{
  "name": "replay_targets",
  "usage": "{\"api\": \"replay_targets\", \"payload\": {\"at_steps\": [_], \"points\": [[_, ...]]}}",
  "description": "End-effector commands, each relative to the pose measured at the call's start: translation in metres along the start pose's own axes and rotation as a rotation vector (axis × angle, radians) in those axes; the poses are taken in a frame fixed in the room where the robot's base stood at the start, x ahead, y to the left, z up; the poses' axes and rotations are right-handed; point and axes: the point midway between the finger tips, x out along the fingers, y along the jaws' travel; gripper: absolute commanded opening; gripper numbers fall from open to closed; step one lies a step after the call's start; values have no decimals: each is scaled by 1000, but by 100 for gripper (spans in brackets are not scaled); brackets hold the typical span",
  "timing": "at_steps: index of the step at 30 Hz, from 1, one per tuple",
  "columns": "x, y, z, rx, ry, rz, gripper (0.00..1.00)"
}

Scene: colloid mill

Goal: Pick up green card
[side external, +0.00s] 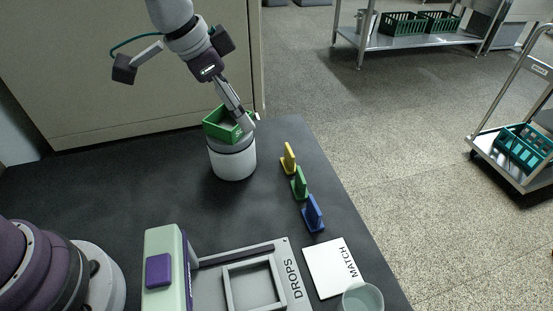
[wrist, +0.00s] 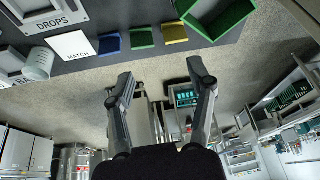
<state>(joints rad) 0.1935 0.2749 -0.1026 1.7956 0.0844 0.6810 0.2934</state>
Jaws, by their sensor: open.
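The green card (side external: 299,185) stands upright in a small green base on the black table, between the yellow card (side external: 288,160) and the blue card (side external: 313,214). In the wrist view the green card (wrist: 142,38) shows near the top, beyond the fingertips. My gripper (side external: 248,120) is up and to the left of the cards in the side view, overlapping the green basket in the picture. In the wrist view my gripper (wrist: 164,78) has its fingers spread wide with nothing between them.
A green basket (side external: 212,129) sits on a white cylinder (side external: 232,163) left of the cards. A grey DROPS tray (side external: 290,262), a white MATCH sheet (side external: 326,258) and a clear cup (side external: 362,298) lie toward the front. The table's right edge runs close beside the cards.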

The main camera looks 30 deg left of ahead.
Motion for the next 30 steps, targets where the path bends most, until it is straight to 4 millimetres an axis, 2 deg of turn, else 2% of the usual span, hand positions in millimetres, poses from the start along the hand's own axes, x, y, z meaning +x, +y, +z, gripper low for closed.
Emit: {"api": "replay_targets", "payload": {"at_steps": [1, 3, 7, 12, 19, 24, 30], "points": [[22, 8, -8, 48, -10, 37, 55], [45, 19, -17, 107, -7, 76, 55], [70, 30, -25, 162, -2, 115, 55], [102, 36, -24, 171, -4, 123, 55], [133, 38, -24, 169, -2, 121, 55], [164, 41, -24, 168, -3, 121, 55], [176, 42, -24, 168, 0, 120, 55]]}}
